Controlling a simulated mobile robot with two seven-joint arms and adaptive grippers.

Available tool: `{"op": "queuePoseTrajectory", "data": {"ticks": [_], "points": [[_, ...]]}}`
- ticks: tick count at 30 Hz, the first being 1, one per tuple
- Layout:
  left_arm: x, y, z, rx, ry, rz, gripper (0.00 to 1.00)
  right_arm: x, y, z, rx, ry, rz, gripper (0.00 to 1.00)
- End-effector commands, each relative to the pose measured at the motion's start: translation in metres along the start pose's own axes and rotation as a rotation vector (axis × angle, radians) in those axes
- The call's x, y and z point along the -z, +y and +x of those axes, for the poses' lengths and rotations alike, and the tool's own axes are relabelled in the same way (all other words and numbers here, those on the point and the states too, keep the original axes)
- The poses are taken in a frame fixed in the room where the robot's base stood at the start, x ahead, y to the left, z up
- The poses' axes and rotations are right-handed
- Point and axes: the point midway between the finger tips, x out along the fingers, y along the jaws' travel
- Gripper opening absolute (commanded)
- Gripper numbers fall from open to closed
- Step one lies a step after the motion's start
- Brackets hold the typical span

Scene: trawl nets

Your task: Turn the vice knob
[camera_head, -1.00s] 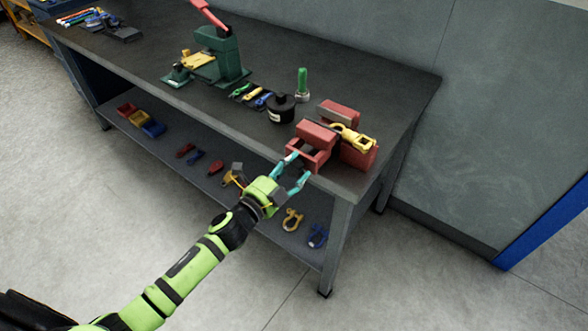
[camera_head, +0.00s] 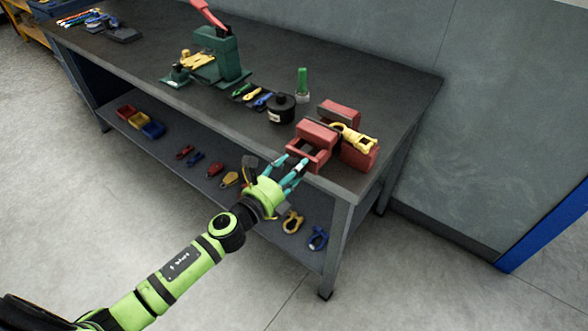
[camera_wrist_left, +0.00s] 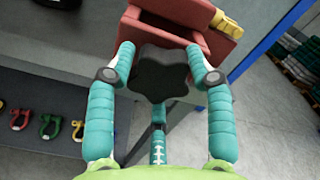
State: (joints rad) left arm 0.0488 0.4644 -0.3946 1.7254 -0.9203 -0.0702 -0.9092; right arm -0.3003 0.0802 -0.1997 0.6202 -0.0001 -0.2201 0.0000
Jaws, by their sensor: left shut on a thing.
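The red vice (camera_head: 312,135) sits at the right front corner of the dark workbench and holds a yellow shackle (camera_head: 357,139). In the left wrist view the vice (camera_wrist_left: 170,12) is at the top, with its black lobed knob (camera_wrist_left: 162,76) facing me. My left gripper (camera_head: 296,162) is at the bench's front edge. Its teal fingers lie on both sides of the knob, shut on it. In the head view the knob is mostly hidden by the fingers. My right gripper is not in view.
The workbench (camera_head: 370,88) also carries a black round canister (camera_head: 281,108), a green bottle (camera_head: 302,84) and a green press (camera_head: 222,58). The shelf below (camera_head: 165,141) holds several coloured shackles and bins. The floor in front is clear.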

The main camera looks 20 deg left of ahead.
Motion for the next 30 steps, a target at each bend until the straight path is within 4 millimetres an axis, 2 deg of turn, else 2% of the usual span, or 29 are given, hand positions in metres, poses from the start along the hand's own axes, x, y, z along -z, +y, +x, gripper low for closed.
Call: {"op": "queuePoseTrajectory", "data": {"ticks": [1, 9, 23, 24, 26, 30], "points": [[-0.0049, 0.0058, -0.0014, -0.015, -0.009, 0.031, 0.20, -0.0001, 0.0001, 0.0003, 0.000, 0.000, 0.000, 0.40], [-0.0059, 0.0044, -0.0010, -0.013, -0.010, 0.107, 0.20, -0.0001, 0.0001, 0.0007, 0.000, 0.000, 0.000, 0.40], [-0.0068, 0.0026, -0.0004, -0.010, -0.012, 0.120, 0.20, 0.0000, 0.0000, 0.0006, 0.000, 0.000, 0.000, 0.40], [-0.0068, 0.0025, -0.0004, -0.010, -0.012, 0.119, 0.57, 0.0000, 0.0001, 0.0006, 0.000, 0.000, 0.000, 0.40], [-0.0067, 0.0022, -0.0003, -0.010, -0.012, 0.119, 0.77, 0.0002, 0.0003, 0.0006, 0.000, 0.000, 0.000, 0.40], [-0.0049, 0.0010, 0.0000, -0.006, -0.009, 0.116, 0.77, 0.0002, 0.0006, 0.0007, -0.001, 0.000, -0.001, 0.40]]}}
